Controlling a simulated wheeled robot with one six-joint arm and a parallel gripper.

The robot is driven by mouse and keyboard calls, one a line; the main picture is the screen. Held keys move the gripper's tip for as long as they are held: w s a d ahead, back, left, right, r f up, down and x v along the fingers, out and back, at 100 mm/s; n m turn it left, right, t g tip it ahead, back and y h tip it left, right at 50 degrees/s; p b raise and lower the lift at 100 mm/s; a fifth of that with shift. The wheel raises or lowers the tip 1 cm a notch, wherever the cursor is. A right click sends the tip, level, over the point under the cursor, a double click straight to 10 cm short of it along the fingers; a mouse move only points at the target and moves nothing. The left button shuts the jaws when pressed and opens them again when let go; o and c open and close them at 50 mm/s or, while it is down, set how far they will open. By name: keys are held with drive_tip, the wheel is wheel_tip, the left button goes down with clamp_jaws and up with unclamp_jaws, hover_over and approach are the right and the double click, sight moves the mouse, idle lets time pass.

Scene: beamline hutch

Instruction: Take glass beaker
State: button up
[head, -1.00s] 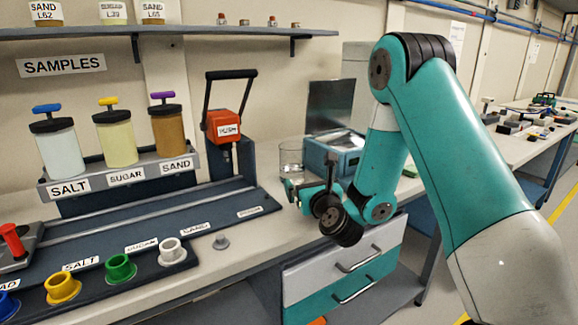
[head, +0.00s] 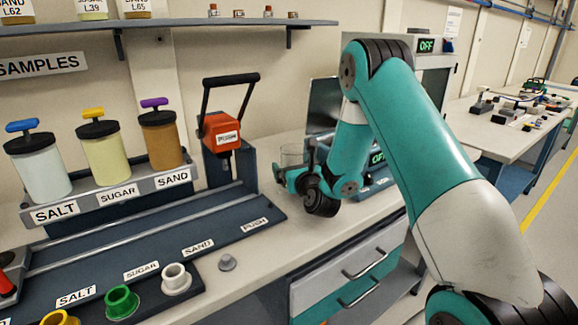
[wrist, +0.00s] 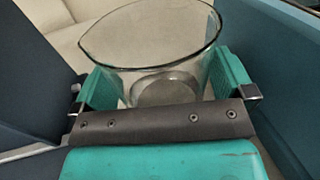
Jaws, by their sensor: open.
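My gripper (wrist: 165,80) is open, with one teal finger on each side of the beaker's wall. The right finger looks very close to the glass; I cannot tell whether it touches. In the head view my gripper (head: 284,170) is low at the beaker, just above the bench.
The press (head: 222,132) stands just left of the beaker. Salt, sugar and sand dispensers (head: 107,152) stand at the left.

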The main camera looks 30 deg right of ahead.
drive_tip(key=c, duration=0.9)
drive_tip(key=shift+r, duration=0.15)
